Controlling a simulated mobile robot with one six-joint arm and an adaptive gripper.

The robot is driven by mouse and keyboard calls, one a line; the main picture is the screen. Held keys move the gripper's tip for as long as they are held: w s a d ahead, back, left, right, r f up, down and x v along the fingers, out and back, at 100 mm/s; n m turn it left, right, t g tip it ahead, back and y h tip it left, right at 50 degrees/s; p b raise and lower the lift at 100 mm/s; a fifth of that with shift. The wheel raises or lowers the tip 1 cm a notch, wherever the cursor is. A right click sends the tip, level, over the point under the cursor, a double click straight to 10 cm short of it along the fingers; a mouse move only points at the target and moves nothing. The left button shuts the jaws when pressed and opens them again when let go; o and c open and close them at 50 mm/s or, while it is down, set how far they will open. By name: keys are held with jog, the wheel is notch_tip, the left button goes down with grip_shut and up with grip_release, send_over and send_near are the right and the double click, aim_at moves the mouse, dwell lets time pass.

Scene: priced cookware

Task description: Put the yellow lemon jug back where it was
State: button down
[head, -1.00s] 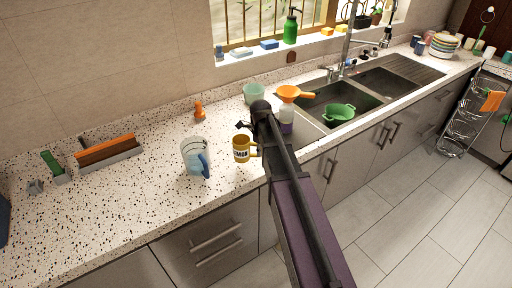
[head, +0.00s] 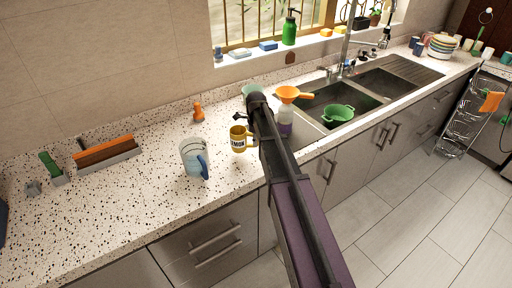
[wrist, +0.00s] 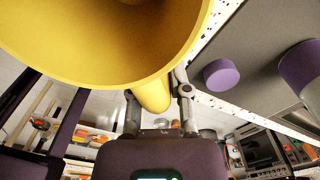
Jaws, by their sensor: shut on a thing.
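The yellow lemon jug (head: 238,143) is at the front middle of the counter, upright, with its dark label facing the head camera and its handle toward the right. My gripper (wrist: 158,100) is shut on the jug's handle, one finger on each side of it in the wrist view. The jug's open rim and yellow body (wrist: 110,45) fill the top left of the wrist view. In the head view my arm hides most of the gripper. I cannot tell from the head view how far the jug's base is above the counter.
A clear jug with a blue handle (head: 193,157) stands close at the left. An orange figure (head: 198,111) and a pale green cup (head: 248,90) are behind. Speckled counter (head: 120,205) is free at front left.

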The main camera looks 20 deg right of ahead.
jog(key=shift+w+f+b, duration=0.2)
jog(key=shift+f+b, duration=1.6)
jog(key=shift+f, duration=0.05)
jog(key=shift+f, duration=0.15)
jog(key=c, duration=0.6)
grip_release()
notch_tip(320, 180, up, 12)
jog(key=p, duration=1.2)
jog(key=shift+w+r, duration=0.15)
jog(key=shift+r, duration=0.05)
